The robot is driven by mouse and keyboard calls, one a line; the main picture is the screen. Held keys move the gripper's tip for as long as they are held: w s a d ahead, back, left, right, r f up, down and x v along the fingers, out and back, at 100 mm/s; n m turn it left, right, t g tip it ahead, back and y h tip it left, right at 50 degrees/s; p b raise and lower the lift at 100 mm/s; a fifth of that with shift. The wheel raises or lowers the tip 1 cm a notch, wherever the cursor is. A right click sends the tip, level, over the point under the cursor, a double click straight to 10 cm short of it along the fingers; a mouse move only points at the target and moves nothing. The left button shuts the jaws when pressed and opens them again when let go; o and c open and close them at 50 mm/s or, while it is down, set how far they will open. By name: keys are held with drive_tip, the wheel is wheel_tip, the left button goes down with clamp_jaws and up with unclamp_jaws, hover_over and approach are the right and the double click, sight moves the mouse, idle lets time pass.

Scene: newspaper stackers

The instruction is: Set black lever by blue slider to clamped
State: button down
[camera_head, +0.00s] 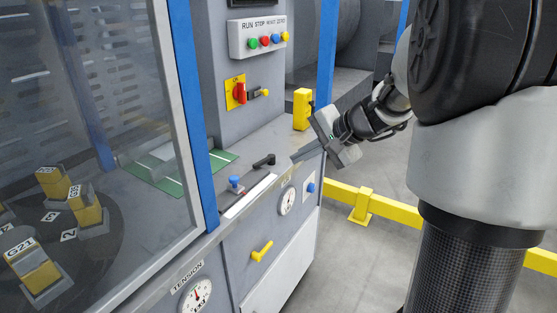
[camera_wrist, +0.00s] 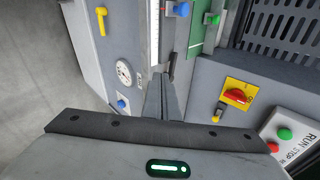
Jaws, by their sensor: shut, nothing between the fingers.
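The black lever (camera_head: 264,160) lies on the grey ledge of the machine, just right of the blue slider (camera_head: 235,184) in the head view. The blue slider also shows at the top of the wrist view (camera_wrist: 181,9). My gripper (camera_head: 296,156) is shut and empty, its fingers pointing left, a little to the right of the lever and apart from it in the head view.
A red rotary switch on a yellow plate (camera_head: 240,92) and a button panel (camera_head: 258,37) are on the wall behind. A dial (camera_head: 287,201), blue button (camera_head: 311,187) and yellow handle (camera_head: 262,251) are on the front. A blue post (camera_head: 190,110) and glass enclosure stand left.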

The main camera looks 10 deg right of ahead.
drive_tip(key=b, duration=0.2)
approach(261, 167)
wheel_tip(261, 167, down, 4)
drive_tip(key=shift+w+a+r, duration=0.15)
drive_tip(key=shift+w+a, duration=0.65)
drive_tip(key=shift+w, duration=0.3)
drive_tip(key=shift+w+a, duration=0.4)
drive_tip(key=shift+w, duration=0.2)
